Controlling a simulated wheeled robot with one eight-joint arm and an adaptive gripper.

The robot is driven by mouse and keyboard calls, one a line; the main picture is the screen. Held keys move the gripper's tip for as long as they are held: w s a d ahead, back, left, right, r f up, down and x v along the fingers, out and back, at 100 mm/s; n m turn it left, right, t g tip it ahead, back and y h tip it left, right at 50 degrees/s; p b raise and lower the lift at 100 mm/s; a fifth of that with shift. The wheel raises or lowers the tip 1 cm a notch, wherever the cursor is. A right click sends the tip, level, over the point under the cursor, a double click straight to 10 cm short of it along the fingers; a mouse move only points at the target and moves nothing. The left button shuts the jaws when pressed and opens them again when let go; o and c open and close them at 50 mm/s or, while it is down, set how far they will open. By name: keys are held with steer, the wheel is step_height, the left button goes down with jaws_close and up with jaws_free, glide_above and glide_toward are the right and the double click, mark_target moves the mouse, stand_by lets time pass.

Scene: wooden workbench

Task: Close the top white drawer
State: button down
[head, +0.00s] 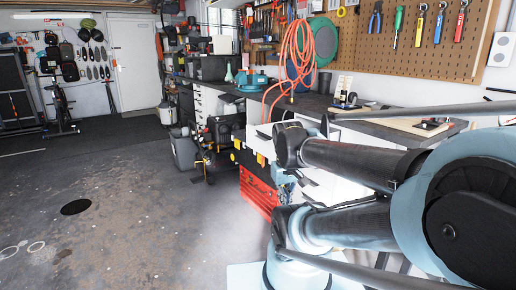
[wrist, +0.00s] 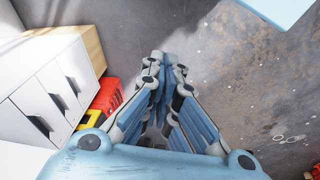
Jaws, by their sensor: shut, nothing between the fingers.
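A white drawer (head: 257,136) shows under the workbench (head: 385,127) in the head view, just left of my arm; it seems to stand out from the bench front. My arm hides part of this area. In the wrist view, white fronts with dark handles (wrist: 38,88) are at the left, with a light wood panel (wrist: 92,48) beside them. I cannot tell which front is the top drawer. My gripper (wrist: 165,58) is shut and empty, over the floor to the right of the fronts, apart from them. In the head view my arm largely hides it.
A red tool chest (head: 258,192) stands on the floor below the bench; red and yellow items (wrist: 105,97) show beside the fronts in the wrist view. An orange hose (head: 291,62) hangs over the bench. The concrete floor (head: 130,215) at left is mostly clear.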

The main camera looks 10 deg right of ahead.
steer(key=w+a+r+n+h, duration=0.1)
steer(key=w+r+n+h, duration=0.1)
steer(key=w+r+n, duration=0.5)
steer(key=w+a+r+n+h, duration=0.2)
steer(key=w+r+n, duration=0.15)
steer(key=w, duration=0.55)
steer(key=w+a+r+n+t+h, duration=0.2)
steer(key=w+a+n+h, duration=0.2)
steer(key=w+a+n, duration=0.85)
steer(key=m, duration=0.2)
glide_toward(261, 151)
step_height(261, 151, down, 3)
steer(key=d, duration=0.2)
steer(key=shift+w+d+r, duration=0.1)
steer(key=shift+w+d, duration=0.4)
steer(key=shift+d, duration=0.15)
